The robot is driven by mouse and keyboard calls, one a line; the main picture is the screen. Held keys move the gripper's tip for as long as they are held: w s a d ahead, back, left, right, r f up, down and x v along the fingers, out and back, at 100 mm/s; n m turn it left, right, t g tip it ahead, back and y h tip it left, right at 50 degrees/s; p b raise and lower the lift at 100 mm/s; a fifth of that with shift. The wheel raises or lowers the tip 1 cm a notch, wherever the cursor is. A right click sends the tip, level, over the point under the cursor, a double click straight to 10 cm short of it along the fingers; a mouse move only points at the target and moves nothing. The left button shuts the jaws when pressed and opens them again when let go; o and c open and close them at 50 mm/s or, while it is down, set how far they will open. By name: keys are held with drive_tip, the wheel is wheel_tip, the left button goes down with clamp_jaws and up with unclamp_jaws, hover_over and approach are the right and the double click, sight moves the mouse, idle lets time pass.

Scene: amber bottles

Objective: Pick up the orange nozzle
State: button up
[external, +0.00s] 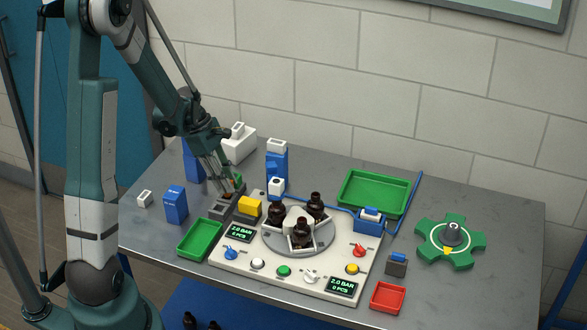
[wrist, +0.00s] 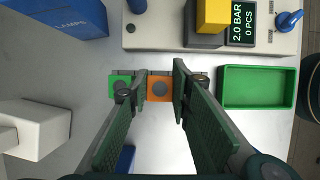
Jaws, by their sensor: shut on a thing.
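The orange nozzle (wrist: 160,78) is a small orange square block with a grey round centre, seen from above in the wrist view. My gripper (wrist: 150,90) has its two dark green fingers on either side of it, shut on it. A green nozzle (wrist: 120,80) of the same form sits just left of it, partly covered by the left finger. In the external view my gripper (external: 231,194) reaches down at the left of the panel, and the orange nozzle is mostly hidden there by the fingers.
The white panel (external: 215,250) with amber bottles on a round plate fills the table's middle. A green tray (wrist: 258,104) lies right of my gripper in the wrist view. Blue boxes (external: 175,205) and a white container (external: 238,147) stand close by. A yellow block (external: 250,207) is near.

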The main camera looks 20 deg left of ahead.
drive_tip(key=shift+r+p, duration=0.5)
drive_tip(key=shift+r, duration=3.5)
